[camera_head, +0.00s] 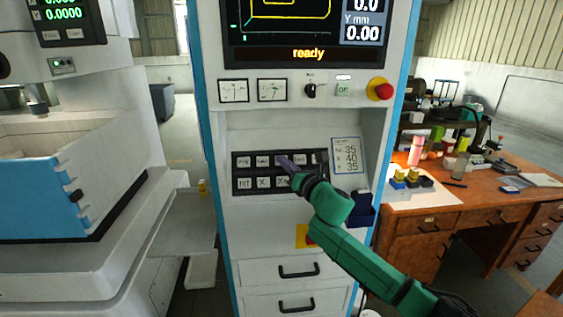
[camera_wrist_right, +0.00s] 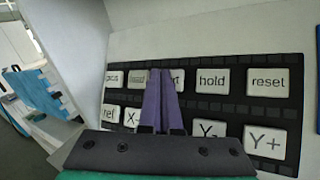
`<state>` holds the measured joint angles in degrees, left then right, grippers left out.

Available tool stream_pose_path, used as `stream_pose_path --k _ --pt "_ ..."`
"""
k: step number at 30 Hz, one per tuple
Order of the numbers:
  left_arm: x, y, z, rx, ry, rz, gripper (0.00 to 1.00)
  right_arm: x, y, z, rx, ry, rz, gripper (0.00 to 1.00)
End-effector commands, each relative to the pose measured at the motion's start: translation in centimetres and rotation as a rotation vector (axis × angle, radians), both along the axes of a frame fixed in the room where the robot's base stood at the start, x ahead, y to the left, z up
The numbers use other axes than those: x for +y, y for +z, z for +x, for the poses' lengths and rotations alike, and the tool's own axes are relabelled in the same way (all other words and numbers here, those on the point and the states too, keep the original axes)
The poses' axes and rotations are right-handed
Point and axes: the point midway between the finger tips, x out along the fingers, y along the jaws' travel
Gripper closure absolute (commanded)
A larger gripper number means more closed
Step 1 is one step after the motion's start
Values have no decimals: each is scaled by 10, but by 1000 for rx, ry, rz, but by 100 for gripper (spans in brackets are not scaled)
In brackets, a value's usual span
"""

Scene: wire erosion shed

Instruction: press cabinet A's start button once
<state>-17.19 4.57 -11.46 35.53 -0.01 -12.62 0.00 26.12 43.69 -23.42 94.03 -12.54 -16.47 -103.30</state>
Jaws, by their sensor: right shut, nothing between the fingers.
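The cabinet (camera_head: 216,150) stands in the middle of the head view, with a black key panel (camera_head: 235,171) in its recess. No letter A is readable on it. In the wrist view, a top-row key ending in "rt" (camera_wrist_right: 178,76), apparently start, sits between a partly covered key (camera_wrist_right: 138,76) and the hold key (camera_wrist_right: 213,80). My right gripper (camera_head: 281,160) is shut and empty, its purple fingers pointing at the panel. In the wrist view the fingertips (camera_wrist_right: 160,72) cover the left part of the "rt" key. I cannot tell whether they touch it. My left gripper is out of view.
The screen (camera_head: 308,54) reads "ready". A red emergency knob (camera_head: 381,89), a black rotary switch (camera_head: 310,90) and a small green button (camera_head: 343,89) sit above the recess. The reset key (camera_wrist_right: 268,82) is right of hold. A cluttered wooden desk (camera_head: 472,212) stands right.

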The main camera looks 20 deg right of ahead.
Motion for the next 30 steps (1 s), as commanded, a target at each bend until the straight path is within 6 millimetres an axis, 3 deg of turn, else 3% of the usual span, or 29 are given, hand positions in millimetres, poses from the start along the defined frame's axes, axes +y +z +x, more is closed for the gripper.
stream_pose_path --k 30 --pt "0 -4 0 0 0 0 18 -2 -6 7 1 1 2 100"
